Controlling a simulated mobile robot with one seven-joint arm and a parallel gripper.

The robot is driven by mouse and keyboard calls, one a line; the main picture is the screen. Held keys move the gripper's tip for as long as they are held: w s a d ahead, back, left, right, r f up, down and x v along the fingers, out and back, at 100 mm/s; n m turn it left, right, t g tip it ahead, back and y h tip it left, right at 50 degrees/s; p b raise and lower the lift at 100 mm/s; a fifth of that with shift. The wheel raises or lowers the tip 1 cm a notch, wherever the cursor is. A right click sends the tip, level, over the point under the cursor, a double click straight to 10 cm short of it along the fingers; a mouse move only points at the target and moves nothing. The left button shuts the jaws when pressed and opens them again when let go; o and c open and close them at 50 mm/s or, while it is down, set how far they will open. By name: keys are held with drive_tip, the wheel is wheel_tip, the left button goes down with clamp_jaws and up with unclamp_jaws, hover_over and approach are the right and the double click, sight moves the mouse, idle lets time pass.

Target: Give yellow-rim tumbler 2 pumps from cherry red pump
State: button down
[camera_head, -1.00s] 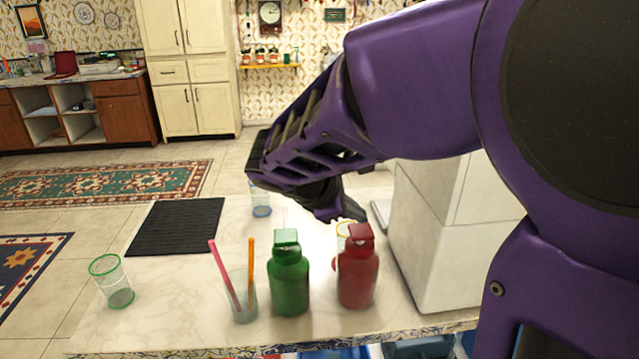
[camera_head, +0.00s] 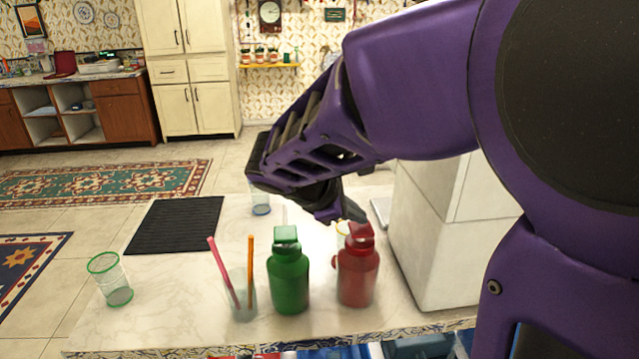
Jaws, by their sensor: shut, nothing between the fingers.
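The cherry red pump (camera_head: 357,275) stands upright near the front of the pale counter (camera_head: 190,300). The yellow-rim tumbler (camera_head: 342,228) is behind it, mostly hidden by the pump and my gripper; only a bit of its yellow rim shows. My gripper (camera_head: 352,214) is shut and empty. It points down just above or behind the red pump's head. I cannot tell whether it touches the head.
A green pump (camera_head: 289,278) stands left of the red one. A glass with two straws (camera_head: 243,295) and a green-rim tumbler (camera_head: 111,280) are further left. A blue-tinted tumbler (camera_head: 261,200) stands behind. A white block-like unit (camera_head: 440,240) bounds the right. A black mat (camera_head: 177,225) lies at left.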

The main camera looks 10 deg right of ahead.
drive_tip(key=shift+f+b, duration=0.75)
drive_tip(key=shift+f, duration=0.25)
idle(0.9)
drive_tip(key=shift+r, duration=0.1)
drive_tip(key=shift+r+p, duration=1.15)
drive_tip(key=shift+r, duration=0.15)
wheel_tip(320, 180, up, 5)
drive_tip(key=p, duration=0.4)
idle(0.3)
